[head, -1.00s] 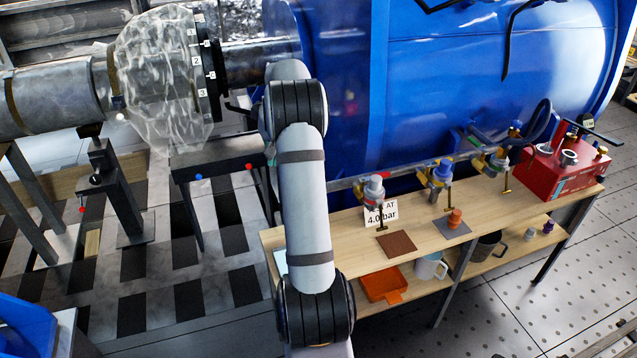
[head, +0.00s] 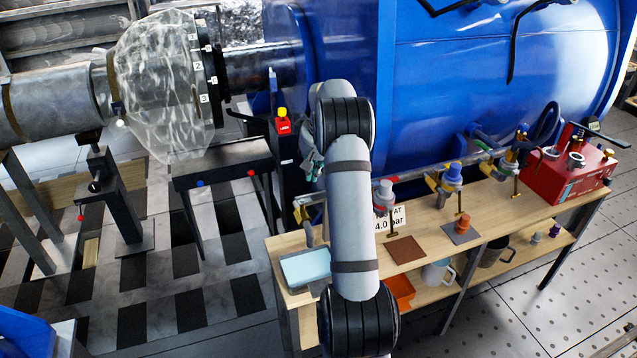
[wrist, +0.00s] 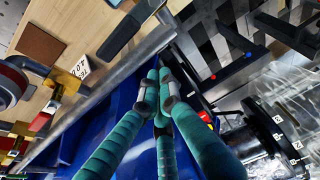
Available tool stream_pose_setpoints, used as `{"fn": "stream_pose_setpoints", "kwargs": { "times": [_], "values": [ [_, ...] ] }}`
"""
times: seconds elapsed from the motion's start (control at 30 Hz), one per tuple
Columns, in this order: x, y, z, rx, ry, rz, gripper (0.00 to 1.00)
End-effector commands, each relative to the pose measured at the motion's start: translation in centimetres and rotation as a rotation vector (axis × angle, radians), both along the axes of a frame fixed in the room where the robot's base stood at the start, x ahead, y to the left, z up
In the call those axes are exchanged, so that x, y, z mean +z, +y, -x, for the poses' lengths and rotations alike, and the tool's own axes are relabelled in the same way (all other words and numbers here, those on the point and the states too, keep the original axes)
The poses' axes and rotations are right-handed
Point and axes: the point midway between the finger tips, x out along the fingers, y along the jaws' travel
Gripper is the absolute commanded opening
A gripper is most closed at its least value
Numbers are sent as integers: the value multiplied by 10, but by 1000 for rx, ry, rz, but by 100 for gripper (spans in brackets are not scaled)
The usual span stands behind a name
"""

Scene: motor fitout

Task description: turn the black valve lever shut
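My gripper (wrist: 158,82) has teal-wrapped fingers that run together at the tips in the wrist view; it looks shut, with nothing visible between the tips. In the head view part of my gripper (head: 314,163) shows beside my arm, in front of the blue tank and above the bench's left end. A black bar-like lever (head: 600,136) shows on top of the red unit at the bench's right end, far from my gripper; I cannot tell whether it is the valve lever. No black lever can be made out clearly at the pipe near my gripper, where my arm hides part of the view.
The blue tank (head: 470,75) stands behind the wooden bench (head: 345,262). A pipe with several valves runs along the bench, with a red-handled valve (head: 385,190) beside my arm. A pale blue pad (head: 304,266) lies at the left. A red box with a yellow button (head: 283,122) stands left.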

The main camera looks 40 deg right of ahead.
Motion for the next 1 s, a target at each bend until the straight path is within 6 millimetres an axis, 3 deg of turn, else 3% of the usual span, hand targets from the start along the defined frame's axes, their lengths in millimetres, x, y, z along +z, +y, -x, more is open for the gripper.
{"fn": "stream_pose_setpoints", "kwargs": {
  "times": [0.03,0.4,0.83,1.0],
  "values": [
    [-10,0,-2,1,4,-3,0],
    [-8,9,32,-1,-1,-1,0],
    [-9,10,36,0,-1,0,0],
    [-11,-6,50,-59,-2,1,0]
  ]
}}
